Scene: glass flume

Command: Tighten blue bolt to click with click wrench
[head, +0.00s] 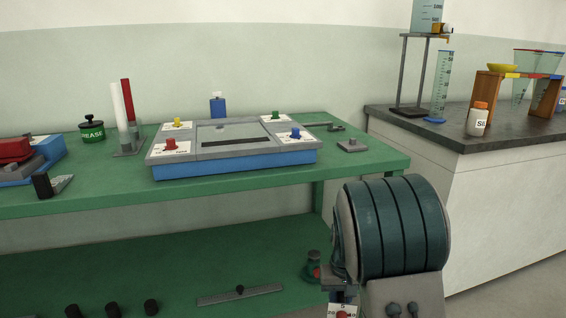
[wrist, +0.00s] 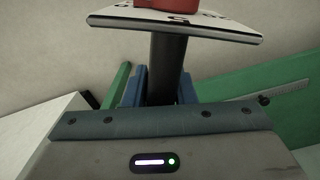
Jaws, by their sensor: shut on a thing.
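The blue bolt (head: 295,133) stands on a small white label plate at the right front corner of a grey-and-blue frame (head: 230,166) on the green bench. My gripper (head: 341,284) is low at the right, in front of the bench and well away from the bolt. In the wrist view its blue fingers are shut on a black-stemmed tool (wrist: 168,62), which carries a white marked plate (wrist: 212,25) and a red part (wrist: 168,4). I cannot tell for sure that this is the click wrench. The tool's lower end is hidden.
Red (head: 170,143), yellow (head: 177,122) and green (head: 275,115) bolts stand at the frame's other corners.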

